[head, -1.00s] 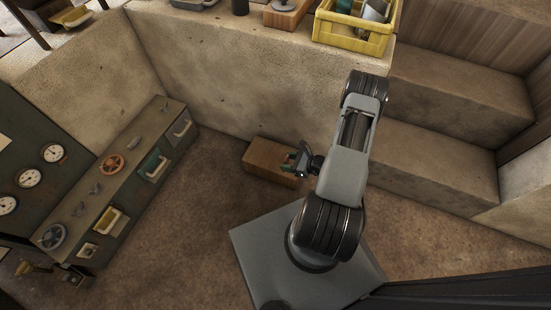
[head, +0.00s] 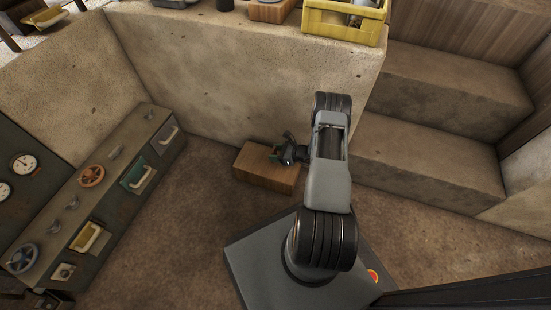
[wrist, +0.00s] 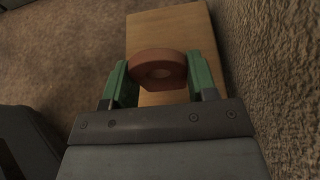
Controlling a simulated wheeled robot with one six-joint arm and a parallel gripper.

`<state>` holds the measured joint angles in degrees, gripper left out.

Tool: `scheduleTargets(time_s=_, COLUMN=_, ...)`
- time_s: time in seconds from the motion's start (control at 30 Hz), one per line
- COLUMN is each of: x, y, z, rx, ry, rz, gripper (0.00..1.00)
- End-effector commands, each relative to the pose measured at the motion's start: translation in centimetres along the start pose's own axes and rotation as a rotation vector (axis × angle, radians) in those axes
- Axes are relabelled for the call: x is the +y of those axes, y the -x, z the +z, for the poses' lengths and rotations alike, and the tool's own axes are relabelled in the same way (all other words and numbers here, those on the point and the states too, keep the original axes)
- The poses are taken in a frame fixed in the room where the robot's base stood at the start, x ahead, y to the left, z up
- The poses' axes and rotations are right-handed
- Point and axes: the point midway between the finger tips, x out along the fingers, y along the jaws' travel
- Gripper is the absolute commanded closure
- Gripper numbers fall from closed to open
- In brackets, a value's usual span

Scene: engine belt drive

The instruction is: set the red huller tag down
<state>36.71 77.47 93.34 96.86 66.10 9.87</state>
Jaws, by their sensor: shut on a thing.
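The red huller tag (wrist: 157,56) looks like a thick red-brown ring in the wrist view. My gripper (wrist: 160,75) is shut on it, with a green finger against each side. A wooden block (wrist: 168,27) lies beneath and beyond the tag. I cannot tell whether the tag touches the block. In the head view my gripper (head: 275,155) is over the back of the wooden block (head: 265,178), which rests on the floor by the wall. The tag is too small to make out there.
A stone wall (head: 230,80) rises behind the block, with a yellow crate (head: 343,22) on its ledge. Stone steps (head: 420,180) stand at right. A control console (head: 95,200) with handwheels and drawers stands at left. Brown floor (head: 190,220) is clear between.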

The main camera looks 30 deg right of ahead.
Motion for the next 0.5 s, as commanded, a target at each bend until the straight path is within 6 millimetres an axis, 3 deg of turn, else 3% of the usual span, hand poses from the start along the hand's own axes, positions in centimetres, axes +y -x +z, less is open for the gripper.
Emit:
scheduleTargets(time_s=0.33, x=-0.6, y=-1.9, z=-3.5, rx=0.0, ry=-0.001, rz=0.0, gripper=0.7)
scheduleTargets(time_s=0.5, x=-0.7, y=-1.9, z=-3.4, rx=0.0, ry=0.001, rz=0.0, gripper=0.7)
